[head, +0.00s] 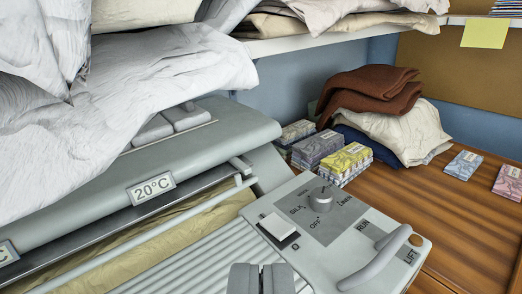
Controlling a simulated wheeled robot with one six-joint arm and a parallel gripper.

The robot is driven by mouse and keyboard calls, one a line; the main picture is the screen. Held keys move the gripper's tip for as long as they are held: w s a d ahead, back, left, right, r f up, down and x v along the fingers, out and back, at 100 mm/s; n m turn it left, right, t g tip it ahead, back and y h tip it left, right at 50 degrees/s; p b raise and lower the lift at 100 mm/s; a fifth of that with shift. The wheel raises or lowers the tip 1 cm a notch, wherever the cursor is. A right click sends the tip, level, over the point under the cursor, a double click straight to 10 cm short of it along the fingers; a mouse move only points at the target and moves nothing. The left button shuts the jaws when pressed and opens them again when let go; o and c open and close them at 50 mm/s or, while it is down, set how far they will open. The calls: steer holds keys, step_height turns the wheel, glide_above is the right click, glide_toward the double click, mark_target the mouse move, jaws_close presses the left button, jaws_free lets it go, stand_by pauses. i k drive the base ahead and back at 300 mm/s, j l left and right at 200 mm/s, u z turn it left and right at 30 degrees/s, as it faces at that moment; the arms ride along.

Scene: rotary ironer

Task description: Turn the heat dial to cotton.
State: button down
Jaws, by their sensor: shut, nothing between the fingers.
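The heat dial (321,198) is a grey round knob on a dark grey plate of the ironer's control panel (330,262). Around it I read SILK at left, OFF in front and LINEN at right. No cotton label is readable; the knob covers part of the plate behind it. I cannot tell which mark the dial points to. My gripper (261,270) is at the bottom edge, its two dark fingers shut and empty. In the picture it is below and left of the dial, apart from it.
A white square switch (278,226) and a curved grey lever (375,262), by RUN and LIFT labels, flank the dial. A 20°C sign (151,188) is on the ironer. White linen (120,85) overhangs at left. Boxes (343,163) and folded cloths (368,95) stand behind the panel.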

mark_target(321, 198)
steer(key=k+u, duration=0.35)
steer(key=k, duration=0.15)
steer(key=k+j+u, duration=0.35)
steer(key=k+l, duration=0.1)
